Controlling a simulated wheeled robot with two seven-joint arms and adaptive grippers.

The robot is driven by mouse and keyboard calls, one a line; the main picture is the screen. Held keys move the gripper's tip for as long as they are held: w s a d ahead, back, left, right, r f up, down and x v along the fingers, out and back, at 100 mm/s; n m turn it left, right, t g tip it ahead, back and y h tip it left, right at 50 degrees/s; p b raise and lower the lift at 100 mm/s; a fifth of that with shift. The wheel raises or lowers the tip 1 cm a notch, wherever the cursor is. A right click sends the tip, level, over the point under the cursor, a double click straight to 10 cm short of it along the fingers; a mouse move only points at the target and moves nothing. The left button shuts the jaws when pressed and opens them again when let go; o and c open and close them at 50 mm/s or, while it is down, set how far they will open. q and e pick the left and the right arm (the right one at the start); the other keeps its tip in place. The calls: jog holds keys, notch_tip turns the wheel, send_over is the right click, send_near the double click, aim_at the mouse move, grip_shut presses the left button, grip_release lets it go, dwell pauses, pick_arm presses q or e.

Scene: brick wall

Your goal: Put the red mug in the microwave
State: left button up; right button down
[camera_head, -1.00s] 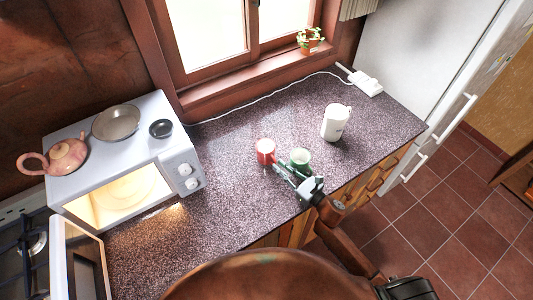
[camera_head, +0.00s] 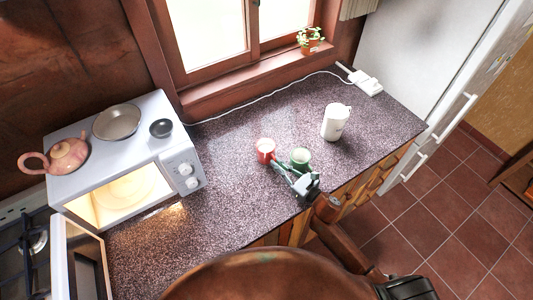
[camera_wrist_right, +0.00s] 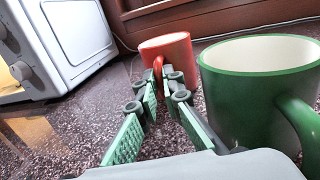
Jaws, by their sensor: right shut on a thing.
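The red mug (camera_head: 265,152) stands upright on the counter, left of a green mug. In the right wrist view, the red mug (camera_wrist_right: 166,50) has its handle facing me. My right gripper (camera_wrist_right: 164,76) is shut on that handle, its green-padded fingers on either side of it. In the head view my right gripper (camera_head: 274,164) reaches in from the lower right, close beside the green mug. The microwave (camera_head: 160,135) stands at the left with its door (camera_head: 78,262) open and its inside lit. My left gripper is not in view.
The green mug (camera_wrist_right: 255,95) stands just right of the gripper in the wrist view. A white jug (camera_head: 335,123) stands further right. A teapot (camera_head: 66,156), a pan (camera_head: 116,122) and a small dark bowl (camera_head: 161,128) sit on the microwave. The counter (camera_head: 220,195) between red mug and microwave is clear.

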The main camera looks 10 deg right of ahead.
jog(key=shift+r, duration=0.3)
dwell(0.4)
jog(key=shift+r, duration=0.8)
jog(key=s+a+r, duration=0.2)
jog(key=s+r, duration=0.3)
jog(key=s, duration=0.1)
jog(key=s+a+r+p, duration=0.1)
jog(key=s+a+r, duration=0.1)
jog(key=s+r, duration=0.4)
jog(key=shift+s+a, duration=0.3)
jog(key=shift+s, duration=0.25)
jog(key=shift+f, duration=0.1)
dwell(0.6)
